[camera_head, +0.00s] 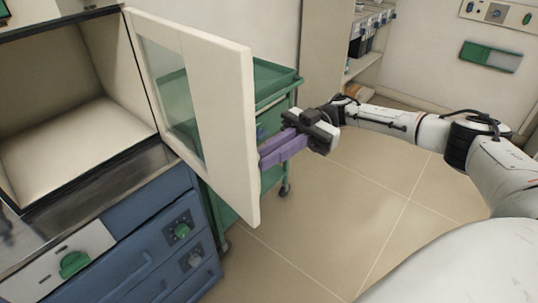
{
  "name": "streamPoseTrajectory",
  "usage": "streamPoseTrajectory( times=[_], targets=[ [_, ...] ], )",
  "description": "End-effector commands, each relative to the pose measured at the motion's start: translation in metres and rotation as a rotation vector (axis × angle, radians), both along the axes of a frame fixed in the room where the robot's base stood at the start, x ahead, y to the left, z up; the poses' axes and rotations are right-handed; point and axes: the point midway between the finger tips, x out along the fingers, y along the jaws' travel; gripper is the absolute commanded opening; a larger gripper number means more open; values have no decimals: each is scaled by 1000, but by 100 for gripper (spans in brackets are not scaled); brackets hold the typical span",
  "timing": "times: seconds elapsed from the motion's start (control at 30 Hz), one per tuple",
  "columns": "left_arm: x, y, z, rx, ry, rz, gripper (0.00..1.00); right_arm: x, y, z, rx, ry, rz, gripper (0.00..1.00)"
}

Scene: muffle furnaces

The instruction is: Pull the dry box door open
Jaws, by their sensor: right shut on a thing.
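The dry box (75,135) stands at the left with its inside showing empty. Its cream door (228,130), with a glass pane (172,98), stands swung open on its hinge side, at a wide angle to the box opening. My right gripper (266,157) is at the door's outer right edge, its purple fingers shut there. The exact part gripped is hidden behind the door's edge. My left gripper is not in view.
The box rests on a steel-topped blue cabinet (150,240) with knobs and drawers. A green wheeled cart (272,85) stands behind the door. A shelf unit (345,60) is at the back. The tiled floor (330,225) in front is clear.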

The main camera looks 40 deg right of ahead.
Motion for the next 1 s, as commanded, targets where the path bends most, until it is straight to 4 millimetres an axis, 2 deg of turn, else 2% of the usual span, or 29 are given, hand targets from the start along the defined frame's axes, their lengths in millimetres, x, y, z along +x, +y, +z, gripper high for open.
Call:
streamPoseTrajectory(
  times=[0.03, 0.13, 0.63, 0.77, 1.0],
  targets=[
    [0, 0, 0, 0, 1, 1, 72, 17, -1, 9, 10, -18, -58, 13],
    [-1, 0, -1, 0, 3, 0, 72, 17, -1, 9, 10, -19, -58, 30],
    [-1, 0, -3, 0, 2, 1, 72, 17, -6, 7, 9, -18, -60, 30],
    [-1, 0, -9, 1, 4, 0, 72, 19, -24, 6, 9, -20, -61, 30],
    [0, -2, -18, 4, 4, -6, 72, 21, -68, 4, 7, -19, -55, 30]
  ],
)
